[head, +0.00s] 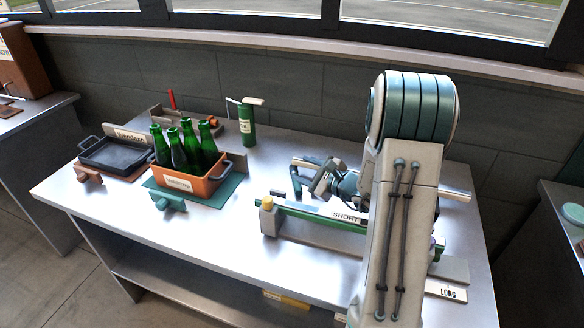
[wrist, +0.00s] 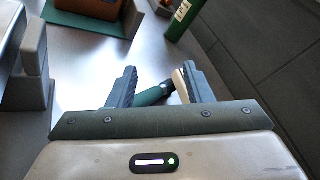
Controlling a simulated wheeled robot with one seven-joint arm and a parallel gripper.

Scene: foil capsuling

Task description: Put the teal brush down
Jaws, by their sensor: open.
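The teal brush shows in the wrist view as a dark teal handle (wrist: 153,95) with a pale beige end (wrist: 180,84). It lies low between my two spread fingers, above or on the metal bench; I cannot tell whether it touches the bench. The beige end is close beside the right finger, and part of the brush is hidden behind the gripper body. My gripper (wrist: 160,70) is open, with a wide gap between the fingers. In the head view my gripper (head: 322,180) is low over the bench behind the measuring rail, and the brush is not clearly distinguishable.
A green rail marked SHORT (head: 335,216) and a LONG plate (head: 448,293) are at the bench's front right. An orange crate (head: 185,184) of green bottles stands on a teal mat. Bare bench (head: 245,185) lies between.

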